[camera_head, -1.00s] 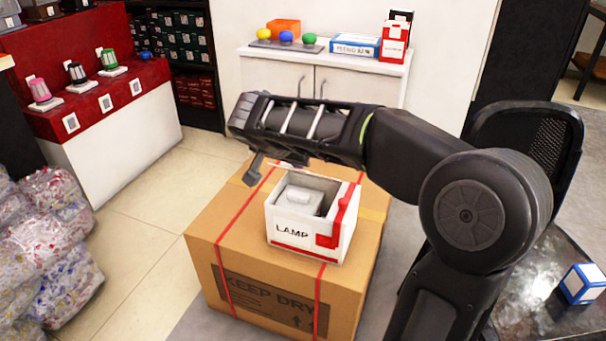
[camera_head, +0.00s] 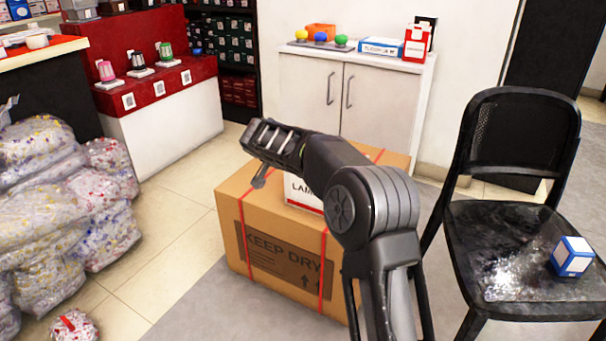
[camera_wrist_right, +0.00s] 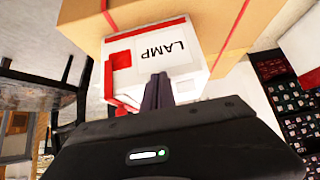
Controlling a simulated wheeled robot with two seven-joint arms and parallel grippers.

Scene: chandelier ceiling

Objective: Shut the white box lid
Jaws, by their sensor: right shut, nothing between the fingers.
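The white box marked LAMP (camera_head: 302,193), with red trim, stands on a large cardboard box (camera_head: 232,222). In the head view my right arm covers most of it, so its lid and opening are hidden. In the right wrist view the white box (camera_wrist_right: 182,52) shows its LAMP face upside down, and I cannot tell how its lid stands. My right gripper (camera_head: 261,177) is shut and empty, pointing down at the left of the white box in the head view. Its fingers show in the right wrist view (camera_wrist_right: 157,92), in front of the box. My left gripper is not in view.
A black chair (camera_head: 515,215) holding a blue and white box (camera_head: 572,256) stands at the right. A white cabinet (camera_head: 345,95) is behind. Clear bags (camera_head: 50,200) are piled at the left. Tiled floor (camera_head: 170,240) is free between bags and cardboard box.

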